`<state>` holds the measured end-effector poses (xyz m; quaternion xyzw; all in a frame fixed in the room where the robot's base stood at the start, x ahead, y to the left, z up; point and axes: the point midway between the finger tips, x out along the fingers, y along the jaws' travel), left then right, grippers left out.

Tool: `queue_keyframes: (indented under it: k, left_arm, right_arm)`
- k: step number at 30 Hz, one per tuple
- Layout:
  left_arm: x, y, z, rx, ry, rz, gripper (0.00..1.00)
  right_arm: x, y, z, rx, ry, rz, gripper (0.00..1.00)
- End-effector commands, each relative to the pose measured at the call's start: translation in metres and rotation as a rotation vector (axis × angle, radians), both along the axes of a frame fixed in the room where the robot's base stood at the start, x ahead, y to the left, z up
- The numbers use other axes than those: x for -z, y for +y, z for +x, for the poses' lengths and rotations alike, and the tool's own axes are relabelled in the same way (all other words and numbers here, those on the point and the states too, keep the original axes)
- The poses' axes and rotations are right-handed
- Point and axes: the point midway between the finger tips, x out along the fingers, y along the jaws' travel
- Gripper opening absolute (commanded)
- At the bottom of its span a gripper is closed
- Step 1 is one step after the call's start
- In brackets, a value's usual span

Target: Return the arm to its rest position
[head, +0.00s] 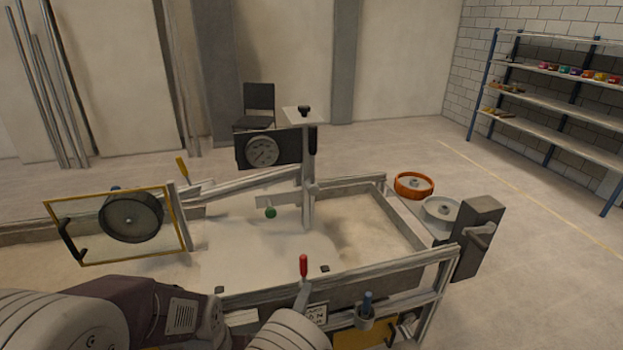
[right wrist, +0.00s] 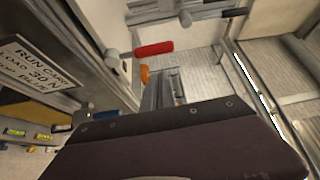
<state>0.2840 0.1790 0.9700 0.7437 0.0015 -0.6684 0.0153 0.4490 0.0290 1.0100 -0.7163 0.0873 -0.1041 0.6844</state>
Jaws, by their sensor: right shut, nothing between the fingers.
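My right arm crosses the bottom left of the head view, in front of the sandbed (head: 392,273). In the right wrist view my right gripper (right wrist: 170,74) is shut, with nothing between its fingers. A red handle (head: 303,266) stands upright at the bed's front rail, just beyond my arm. A red handle (right wrist: 153,49) also shows past the fingertips in the right wrist view; I cannot tell whether it touches them. An orange piece (right wrist: 145,75) is close beside the fingers. My left gripper is not in view.
A run card (right wrist: 38,63) is on the frame at left. Floor beyond is clear up to the shelving (head: 546,97).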

Motion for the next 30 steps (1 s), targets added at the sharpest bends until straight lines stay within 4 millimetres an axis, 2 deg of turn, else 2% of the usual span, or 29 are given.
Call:
queue_keyframes:
  k: [2, 4, 5, 6, 7, 8, 9, 11, 12, 14, 15, 17, 18, 19, 20, 21, 22, 24, 25, 27, 30]
  left_arm:
    - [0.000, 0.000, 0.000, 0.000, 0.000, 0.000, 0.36]
    - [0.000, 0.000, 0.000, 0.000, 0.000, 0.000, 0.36]
    - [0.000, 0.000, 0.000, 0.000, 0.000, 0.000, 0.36]
    - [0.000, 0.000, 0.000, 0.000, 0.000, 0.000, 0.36]
    - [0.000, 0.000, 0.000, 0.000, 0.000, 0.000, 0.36]
    - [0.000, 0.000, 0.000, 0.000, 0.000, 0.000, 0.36]
    - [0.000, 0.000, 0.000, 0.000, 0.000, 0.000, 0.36]
    - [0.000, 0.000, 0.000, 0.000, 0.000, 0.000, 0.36]
    - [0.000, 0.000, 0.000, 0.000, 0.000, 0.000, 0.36]
    - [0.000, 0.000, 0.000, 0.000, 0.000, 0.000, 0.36]
    - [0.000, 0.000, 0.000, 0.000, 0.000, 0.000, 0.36]
    - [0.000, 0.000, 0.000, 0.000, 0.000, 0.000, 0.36]
    - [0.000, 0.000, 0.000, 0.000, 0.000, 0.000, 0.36]
    - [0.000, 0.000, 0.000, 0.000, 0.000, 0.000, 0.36]
    - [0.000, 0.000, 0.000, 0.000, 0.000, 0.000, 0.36]
    - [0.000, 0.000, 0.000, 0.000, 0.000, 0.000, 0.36]
    - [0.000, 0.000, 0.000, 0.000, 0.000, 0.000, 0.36]
    - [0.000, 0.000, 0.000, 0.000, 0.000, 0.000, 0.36]
    - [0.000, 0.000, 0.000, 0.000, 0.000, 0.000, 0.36]
    - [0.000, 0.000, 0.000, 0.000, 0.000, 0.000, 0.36]
    - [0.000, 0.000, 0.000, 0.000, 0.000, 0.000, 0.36]
  right_arm:
    - [-0.020, -0.033, 0.021, 0.093, -0.027, 0.042, 0.00]
    - [-0.051, -0.079, 0.041, 0.209, -0.071, 0.101, 0.00]
    - [-0.064, -0.104, 0.045, 0.274, -0.088, 0.124, 0.00]
    - [-0.078, -0.140, 0.046, 0.371, -0.105, 0.155, 0.00]
    - [-0.085, -0.167, 0.042, 0.448, -0.109, 0.182, 0.00]
    - [-0.090, -0.195, 0.036, 0.531, -0.110, 0.215, 0.00]
    - [-0.094, -0.231, 0.023, 0.646, -0.113, 0.279, 0.00]
    - [-0.092, -0.280, -0.005, 0.826, -0.128, 0.409, 0.00]
    - [-0.087, -0.309, -0.030, 0.953, -0.152, 0.520, 0.00]
    - [-0.074, -0.342, -0.074, 1.162, -0.217, 0.724, 0.00]
    - [-0.061, -0.356, -0.107, 1.312, -0.288, 0.890, 0.00]
    - [-0.035, -0.357, -0.157, 1.563, -0.463, 1.188, 0.00]
    - [-0.017, -0.345, -0.185, 1.736, -0.632, 1.404, 0.00]
    - [-0.004, -0.329, -0.198, 1.856, -0.778, 1.558, 0.00]
    - [0.006, -0.312, -0.207, 1.967, -0.938, 1.702, 0.00]
    - [0.018, -0.287, -0.211, 2.103, -1.172, 1.868, 0.00]
    - [0.025, -0.268, -0.209, -2.056, 1.269, -1.846, 0.00]
    - [0.036, -0.231, -0.199, -1.738, 1.307, -1.532, 0.00]
    - [0.039, -0.221, -0.194, -1.632, 1.322, -1.417, 0.00]
    - [0.041, -0.209, -0.179, -1.438, 1.337, -1.225, 0.00]
    - [0.040, -0.207, -0.166, -1.303, 1.347, -1.110, 0.00]
